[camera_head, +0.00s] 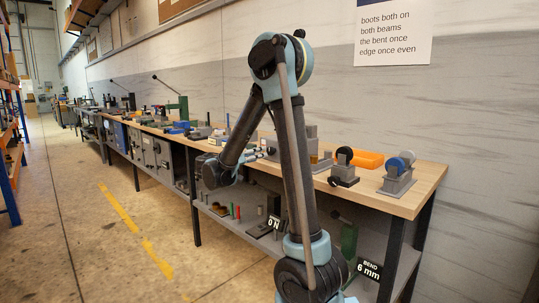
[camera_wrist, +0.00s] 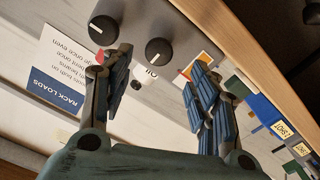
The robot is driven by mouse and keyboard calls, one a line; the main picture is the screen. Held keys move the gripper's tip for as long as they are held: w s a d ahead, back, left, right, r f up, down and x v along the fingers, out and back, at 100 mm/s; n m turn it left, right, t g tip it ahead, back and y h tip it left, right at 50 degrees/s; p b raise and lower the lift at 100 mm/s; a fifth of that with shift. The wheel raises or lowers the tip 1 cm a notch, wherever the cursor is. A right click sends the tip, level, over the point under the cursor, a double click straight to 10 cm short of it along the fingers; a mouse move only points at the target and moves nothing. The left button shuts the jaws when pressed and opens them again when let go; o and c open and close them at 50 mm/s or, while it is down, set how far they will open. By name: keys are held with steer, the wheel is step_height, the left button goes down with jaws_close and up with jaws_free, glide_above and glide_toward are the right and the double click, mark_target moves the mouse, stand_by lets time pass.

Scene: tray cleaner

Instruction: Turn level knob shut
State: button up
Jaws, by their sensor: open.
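Two black knobs with white pointer marks sit side by side on a grey panel (camera_wrist: 185,25) in the wrist view. The left knob (camera_wrist: 103,30) is just beyond my left finger's tip. The right knob (camera_wrist: 158,52) appears between my fingertips. I cannot tell which is the level knob, nor its setting. My gripper (camera_wrist: 160,62) is open and empty, with its blue-padded fingers apart on either side of the right knob in the picture; no contact is clear. In the head view my gripper (camera_head: 268,152) is at the bench's front edge, and the knobs cannot be made out.
A lower shelf (camera_head: 250,225) carries parts and labelled items. The wrist view shows a white-and-blue sign (camera_wrist: 62,78) at left. The floor left of the bench is clear.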

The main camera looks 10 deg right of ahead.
mark_target(269, 151)
steer(key=x, duration=0.8)
steer(key=shift+w+d, duration=0.2)
steer(key=shift+d, duration=0.05)
steer(key=c, duration=1.1)
